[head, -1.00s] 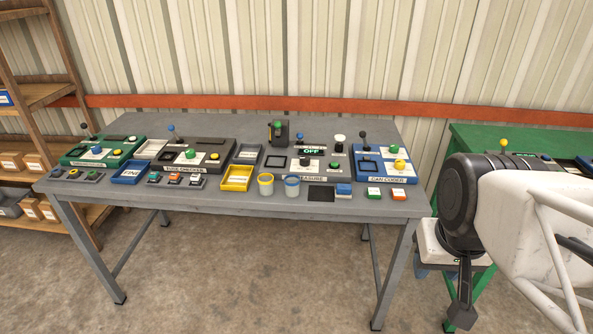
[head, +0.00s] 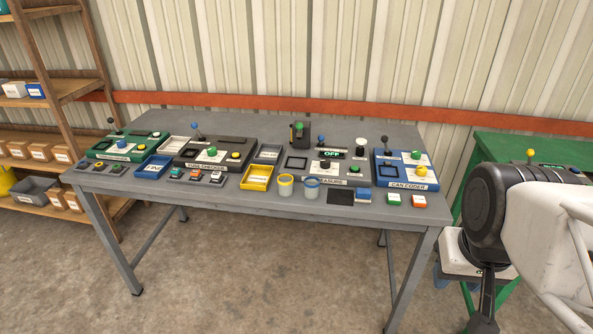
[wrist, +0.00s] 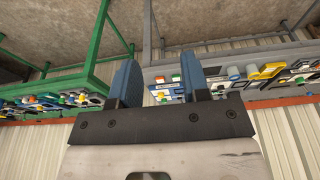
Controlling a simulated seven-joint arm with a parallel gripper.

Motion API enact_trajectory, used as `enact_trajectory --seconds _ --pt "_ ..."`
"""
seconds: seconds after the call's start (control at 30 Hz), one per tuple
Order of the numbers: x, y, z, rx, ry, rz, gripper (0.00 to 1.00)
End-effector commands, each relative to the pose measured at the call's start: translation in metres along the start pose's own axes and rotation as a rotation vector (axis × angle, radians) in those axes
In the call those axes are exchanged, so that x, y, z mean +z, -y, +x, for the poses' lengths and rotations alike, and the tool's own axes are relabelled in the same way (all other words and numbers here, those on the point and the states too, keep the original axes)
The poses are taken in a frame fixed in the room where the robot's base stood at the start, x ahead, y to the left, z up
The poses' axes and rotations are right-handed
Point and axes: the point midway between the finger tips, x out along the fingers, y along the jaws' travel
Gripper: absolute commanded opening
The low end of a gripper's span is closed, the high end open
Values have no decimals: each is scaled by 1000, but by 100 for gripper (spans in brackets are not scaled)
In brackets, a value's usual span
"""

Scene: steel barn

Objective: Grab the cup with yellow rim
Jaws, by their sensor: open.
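The cup with the yellow rim (head: 286,186) stands upright near the front edge of the grey table (head: 130,186) in the head view. A similar cup with a blue rim (head: 311,188) stands just to its right. My gripper (wrist: 160,80) shows in the wrist view with its two blue fingers apart and nothing between them. It is well away from the cups. In the head view my arm is at the right and the fingers cannot be made out clearly.
A yellow tray (head: 246,181) lies just left of the cups. A black pad (head: 340,197) and the blue can coder panel (head: 381,179) are to their right. A green table (head: 483,147) stands at the right, and wooden shelves (head: 75,85) at the left.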

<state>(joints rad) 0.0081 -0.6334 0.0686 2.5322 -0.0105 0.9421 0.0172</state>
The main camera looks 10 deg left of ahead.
Motion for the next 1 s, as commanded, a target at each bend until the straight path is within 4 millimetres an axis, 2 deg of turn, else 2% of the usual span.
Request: enact_trajectory --seconds 0.23,0.5,0.83,1.0 --pt "0 0 0 0 0 0 43" --pt "0 0 0 0 0 0 82" --pt "-2 0 0 0 -2 -1 83" --pt "-16 4 4 -5 -24 -13 83"
